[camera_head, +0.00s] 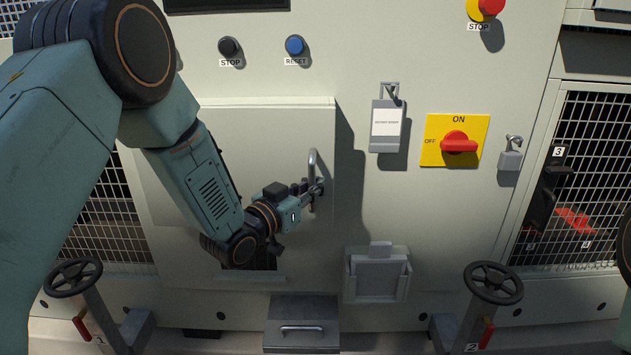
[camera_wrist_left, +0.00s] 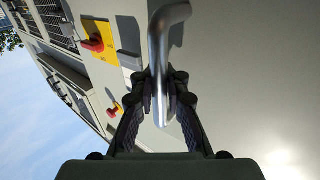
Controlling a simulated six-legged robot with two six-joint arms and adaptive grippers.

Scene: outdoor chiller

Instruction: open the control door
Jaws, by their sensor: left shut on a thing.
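The control door (camera_head: 295,130) is a pale panel on the cabinet front. Its right edge stands out from the cabinet and casts a shadow to the right, so it looks slightly ajar. A curved metal handle (camera_head: 313,165) is mounted near that edge. My left gripper (camera_head: 313,192) is shut on the handle. In the left wrist view, the two fingers (camera_wrist_left: 162,105) close around the bar of the handle (camera_wrist_left: 160,45). My left arm covers the lower left part of the door. My right gripper is not in view.
Right of the door are a hanging padlocked tag (camera_head: 387,128), a yellow panel with a red rotary switch (camera_head: 459,142), and a padlock (camera_head: 510,158). Below are a grey drawer (camera_head: 301,315), a holder box (camera_head: 377,278) and two handwheels (camera_head: 73,278) (camera_head: 493,283).

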